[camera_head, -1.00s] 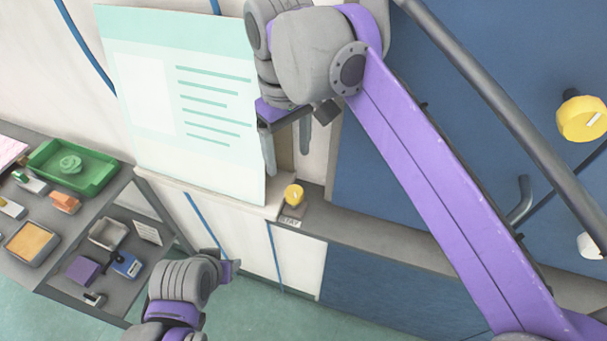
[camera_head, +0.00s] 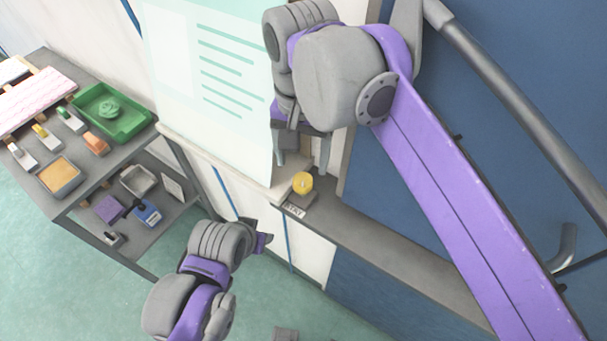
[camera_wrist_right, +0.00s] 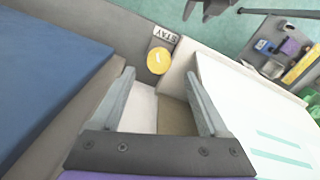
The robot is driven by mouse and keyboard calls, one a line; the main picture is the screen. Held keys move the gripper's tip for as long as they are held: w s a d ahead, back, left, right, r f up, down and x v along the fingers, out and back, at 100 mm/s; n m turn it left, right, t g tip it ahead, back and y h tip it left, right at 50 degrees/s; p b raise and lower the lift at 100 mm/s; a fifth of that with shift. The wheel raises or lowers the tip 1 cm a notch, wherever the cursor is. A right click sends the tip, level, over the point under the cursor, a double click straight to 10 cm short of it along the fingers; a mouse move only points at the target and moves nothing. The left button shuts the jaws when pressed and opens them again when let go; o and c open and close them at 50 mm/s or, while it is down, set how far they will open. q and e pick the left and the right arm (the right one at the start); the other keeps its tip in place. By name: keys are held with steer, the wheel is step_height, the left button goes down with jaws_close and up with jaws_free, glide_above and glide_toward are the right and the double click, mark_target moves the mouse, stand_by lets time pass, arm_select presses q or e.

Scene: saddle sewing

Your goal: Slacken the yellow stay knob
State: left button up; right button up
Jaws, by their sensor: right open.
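The yellow stay knob (camera_head: 302,183) sits on a small grey base on the ledge, beside a label reading "STAY" (camera_head: 294,210). In the right wrist view the knob (camera_wrist_right: 159,61) lies beyond the fingertips, roughly midway between them, with a pale mark on its face. My right gripper (camera_head: 302,166) is open and empty, fingers pointing down just above the knob and not touching it. It also shows in the right wrist view (camera_wrist_right: 159,82). My left gripper (camera_head: 262,241) is low in front of the cabinet; its fingers are too small to judge.
A pale green board (camera_head: 215,70) stands left of the right gripper. A blue panel (camera_head: 480,120) with a grey rail (camera_head: 520,105) is at the right. A grey shelf cart (camera_head: 65,205) with a green tray (camera_head: 140,122) stands at the left. Green floor is open below.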

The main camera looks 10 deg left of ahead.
mark_target(303, 179)
step_height(303, 179, down, 6)
steer(key=shift+d+r, duration=0.1)
jaws_close()
stand_by(0.5)
